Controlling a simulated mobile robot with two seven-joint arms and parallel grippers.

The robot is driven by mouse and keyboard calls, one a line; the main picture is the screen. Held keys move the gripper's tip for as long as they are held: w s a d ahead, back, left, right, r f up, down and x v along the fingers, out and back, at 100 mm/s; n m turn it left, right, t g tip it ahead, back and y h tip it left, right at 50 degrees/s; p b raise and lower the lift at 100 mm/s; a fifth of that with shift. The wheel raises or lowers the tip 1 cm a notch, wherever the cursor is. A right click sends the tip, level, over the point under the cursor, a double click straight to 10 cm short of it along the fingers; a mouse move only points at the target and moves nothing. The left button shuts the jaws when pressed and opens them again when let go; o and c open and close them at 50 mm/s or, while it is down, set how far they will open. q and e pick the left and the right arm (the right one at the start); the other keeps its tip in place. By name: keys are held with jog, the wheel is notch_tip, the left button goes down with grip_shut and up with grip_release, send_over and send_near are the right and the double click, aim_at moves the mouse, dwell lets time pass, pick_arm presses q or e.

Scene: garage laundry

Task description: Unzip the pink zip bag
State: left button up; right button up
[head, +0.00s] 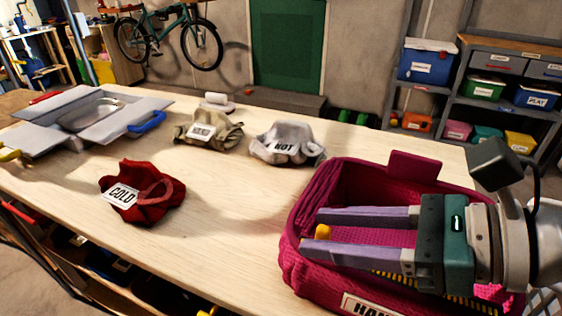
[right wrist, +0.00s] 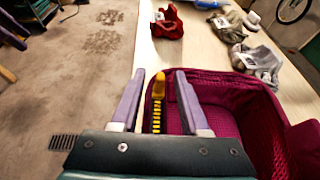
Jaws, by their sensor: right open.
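The pink zip bag (head: 300,262) is a deep magenta fabric bag with mesh inside, at the right end of the table. A yellow zipper (head: 390,276) runs along its near side, and its yellow pull (head: 322,231) shows between my right gripper's fingertips. My right gripper (head: 311,232) is open over the bag, its two lilac fingers pointing left. In the right wrist view the yellow pull (right wrist: 158,88) lies between the open fingers (right wrist: 158,77), with a gap on both sides. The bag (right wrist: 245,98) fills the right there. Much of the zipper is hidden by the gripper. My left gripper is not in view.
A red cloth bag labelled COLD (head: 150,190), a grey one labelled HOT (head: 285,145) and an olive one (head: 205,130) lie on the table (head: 225,205). The table's middle is clear.

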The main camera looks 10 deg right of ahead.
jog(key=shift+w+a+f, duration=0.3)
jog(key=shift+w+a, duration=0.05)
jog(key=shift+a, duration=0.15)
grip_shut()
jog(key=shift+r, duration=0.1)
dwell(1.1)
